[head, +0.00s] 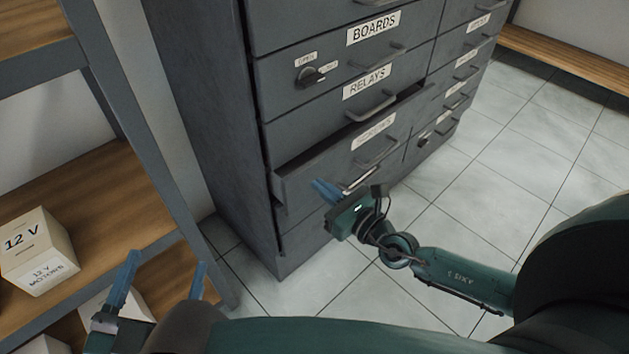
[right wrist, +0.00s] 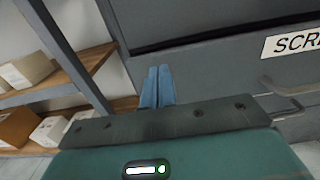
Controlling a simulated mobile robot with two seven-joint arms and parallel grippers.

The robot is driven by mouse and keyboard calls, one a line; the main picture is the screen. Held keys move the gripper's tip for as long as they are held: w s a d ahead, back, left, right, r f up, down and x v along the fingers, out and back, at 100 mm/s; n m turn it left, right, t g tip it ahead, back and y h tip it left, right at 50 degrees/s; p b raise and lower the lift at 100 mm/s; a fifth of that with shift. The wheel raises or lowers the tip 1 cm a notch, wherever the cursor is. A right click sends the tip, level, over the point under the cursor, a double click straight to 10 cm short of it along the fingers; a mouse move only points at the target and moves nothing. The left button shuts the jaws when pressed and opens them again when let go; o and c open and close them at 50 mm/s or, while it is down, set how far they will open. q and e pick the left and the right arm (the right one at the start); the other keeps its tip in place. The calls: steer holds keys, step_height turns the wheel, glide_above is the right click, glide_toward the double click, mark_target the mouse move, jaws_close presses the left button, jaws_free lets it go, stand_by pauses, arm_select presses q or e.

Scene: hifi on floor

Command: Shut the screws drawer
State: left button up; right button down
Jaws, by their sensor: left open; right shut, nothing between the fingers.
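The screws drawer (head: 318,168) stands pulled out a little from the grey cabinet, below the relays drawer, with a dark gap above its front. The fingers also show in the right wrist view (right wrist: 158,72). My left gripper (head: 163,268) is open and empty, low at the left.
The boards drawer (head: 285,30) and relays drawer (head: 300,125) are above, and more drawers are in the right column. A dark knob (head: 311,76) sticks out. A wooden shelf (head: 95,190) with boxes (head: 38,250) stands at left. Tiled floor at right is clear.

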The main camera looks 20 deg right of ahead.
mark_target(305, 172)
steer(key=shift+x, duration=1.45)
steer(key=shift+w, duration=0.1)
steer(key=b+x, duration=0.1)
steer(key=x, duration=0.3)
steer(key=shift+f, duration=0.1)
steer(key=shift+w+a+r, duration=0.1)
steer(key=shift+w+r, duration=0.05)
steer(key=shift+r, duration=0.1)
